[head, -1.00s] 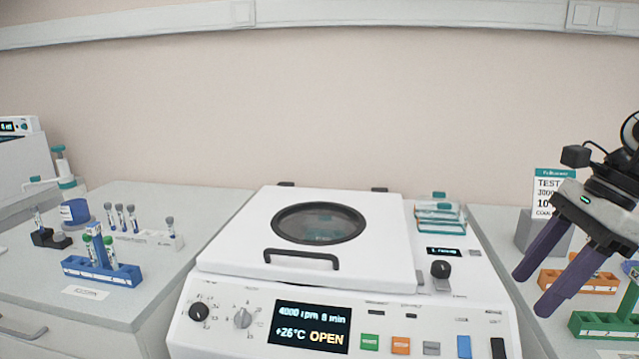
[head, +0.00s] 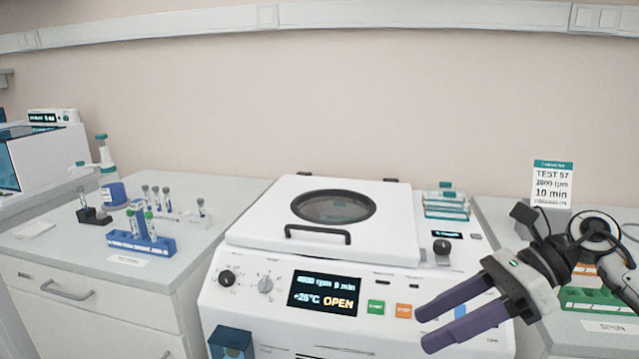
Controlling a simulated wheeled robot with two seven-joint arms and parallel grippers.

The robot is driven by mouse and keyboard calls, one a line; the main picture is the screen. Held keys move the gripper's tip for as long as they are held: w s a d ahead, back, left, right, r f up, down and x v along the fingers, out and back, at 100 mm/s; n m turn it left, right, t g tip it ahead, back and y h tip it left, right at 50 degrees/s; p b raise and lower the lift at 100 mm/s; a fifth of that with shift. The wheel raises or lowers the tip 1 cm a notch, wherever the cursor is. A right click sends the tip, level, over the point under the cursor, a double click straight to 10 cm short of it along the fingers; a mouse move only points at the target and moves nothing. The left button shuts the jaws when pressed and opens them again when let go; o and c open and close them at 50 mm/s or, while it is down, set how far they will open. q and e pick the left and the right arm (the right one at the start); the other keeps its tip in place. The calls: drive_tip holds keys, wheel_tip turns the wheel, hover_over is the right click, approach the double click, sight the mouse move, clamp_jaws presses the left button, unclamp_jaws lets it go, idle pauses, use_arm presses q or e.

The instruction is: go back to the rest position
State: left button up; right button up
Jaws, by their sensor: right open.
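My right gripper (head: 421,329) is in front of the right part of the centrifuge's control panel. Its two purple fingers point left and stand apart with nothing between them. It hides some of the panel's buttons. The white centrifuge (head: 262,240) has its lid (head: 395,225) down, and its display (head: 322,295) reads OPEN. My left gripper is not in view.
A blue rack (head: 120,240) with tubes stands on the left bench. An orange rack and a green rack (head: 602,299) are on the right bench, partly behind my right arm. A TEST 57 card (head: 552,186) stands behind them. The space above the lid is clear.

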drive_tip(key=a+f+m+t+y, duration=0.1)
drive_tip(key=a+m+t+y, duration=0.2)
drive_tip(key=a+m+y, duration=0.65)
drive_tip(key=d+f+m+t+h, duration=0.3)
drive_tip(key=f+m+t+h, duration=0.5)
drive_tip(key=m, duration=0.6)
drive_tip(key=d+f+m+t+h, duration=0.3)
drive_tip(key=f+m+t+h, duration=0.2)
drive_tip(key=f+m, duration=0.7)
drive_tip(key=s+d+f+m+g+h, duration=0.2)
drive_tip(key=s+f+m+g+h, duration=0.3)
drive_tip(key=s+f+m, duration=0.7)
drive_tip(key=s+f+g, duration=0.2)
drive_tip(key=s+f, duration=0.3)
drive_tip(key=s, duration=0.3)
drive_tip(key=shift+s+d+f+m+g, duration=0.2)
drive_tip(key=shift+s+f+m+g, duration=0.1)
drive_tip(key=shift+f+m+g, duration=0.1)
